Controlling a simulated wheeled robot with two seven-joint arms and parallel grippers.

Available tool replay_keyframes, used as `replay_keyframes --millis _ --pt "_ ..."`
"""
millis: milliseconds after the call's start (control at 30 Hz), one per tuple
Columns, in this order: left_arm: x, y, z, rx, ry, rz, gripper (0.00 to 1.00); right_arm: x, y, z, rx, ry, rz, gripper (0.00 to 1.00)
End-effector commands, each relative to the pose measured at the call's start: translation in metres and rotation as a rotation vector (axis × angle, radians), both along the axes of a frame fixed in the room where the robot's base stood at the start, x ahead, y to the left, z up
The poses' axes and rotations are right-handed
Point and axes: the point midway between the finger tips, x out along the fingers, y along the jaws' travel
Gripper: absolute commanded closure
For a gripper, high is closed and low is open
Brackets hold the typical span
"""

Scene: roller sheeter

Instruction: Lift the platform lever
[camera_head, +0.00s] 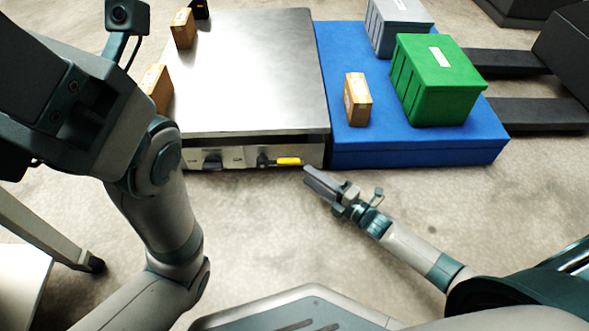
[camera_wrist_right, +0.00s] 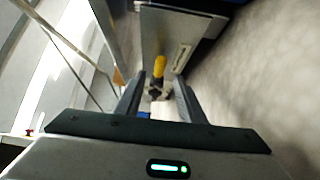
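The platform lever has a yellow handle (camera_head: 287,161) on a dark pivot, on the front face of a metal-topped platform (camera_head: 250,85). The handle lies about level, pointing right. It also shows in the right wrist view (camera_wrist_right: 159,65), in line with the gap between my fingers. My right gripper (camera_head: 311,179) is open and empty, just in front of and to the right of the handle's end. In the right wrist view both fingers (camera_wrist_right: 158,85) stand apart, and I see no contact with the handle. My left arm fills the left side of the head view; its fingers do not show.
A blue platform (camera_head: 420,155) adjoins on the right, carrying a green crate (camera_head: 435,80), a grey crate (camera_head: 398,25) and a small carton (camera_head: 357,100). Cartons (camera_head: 183,28) stand along the metal top's left edge. The floor (camera_head: 400,200) in front is clear around my right gripper.

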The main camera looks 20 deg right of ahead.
Motion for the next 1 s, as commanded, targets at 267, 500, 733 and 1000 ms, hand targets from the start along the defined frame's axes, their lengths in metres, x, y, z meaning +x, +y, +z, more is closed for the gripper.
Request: replay_keyframes --millis 267,500,733,1000 --pt "-0.004 -0.002 -0.016 0.014 -0.013 -0.007 0.36 0.043 0.024 -0.003 0.001 -0.003 0.001 0.64" --pt "-0.006 0.0 -0.018 0.007 -0.023 0.001 0.36 0.063 0.035 -0.001 0.0 -0.001 0.0 0.64" --pt "-0.005 0.002 -0.017 0.001 -0.019 0.005 0.36 0.066 0.037 0.0 0.0 0.0 0.0 0.64" --pt "-0.005 0.001 -0.018 0.004 -0.021 0.006 0.36 0.066 0.037 0.0 0.0 0.0 0.0 0.88"
